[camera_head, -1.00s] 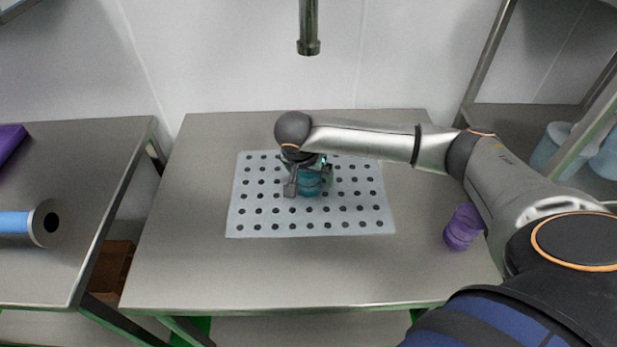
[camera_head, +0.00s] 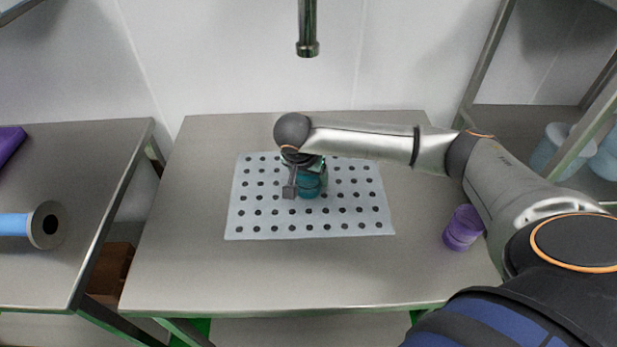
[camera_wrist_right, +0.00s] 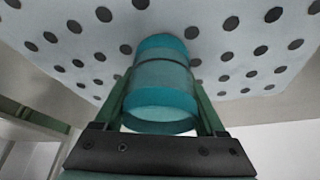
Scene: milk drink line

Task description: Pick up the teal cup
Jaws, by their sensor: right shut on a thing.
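The teal cup (camera_head: 310,184) stands on the white perforated mat (camera_head: 262,226) in the middle of the table, partly hidden by my right gripper in the head view. My right gripper (camera_head: 304,190) reaches down to it from above. In the right wrist view the teal cup (camera_wrist_right: 162,85) sits between the two fingers of my right gripper (camera_wrist_right: 164,88), which are shut on its sides. The cup's far end is against or very near the mat; I cannot tell if there is a gap. My left gripper is not in view.
A purple cup (camera_head: 463,228) stands on the table at the right, close to my right arm. A metal spout (camera_head: 308,30) hangs above the back of the table. A side table (camera_head: 85,200) at the left holds a blue roll-like thing (camera_head: 18,224). The table's front left is clear.

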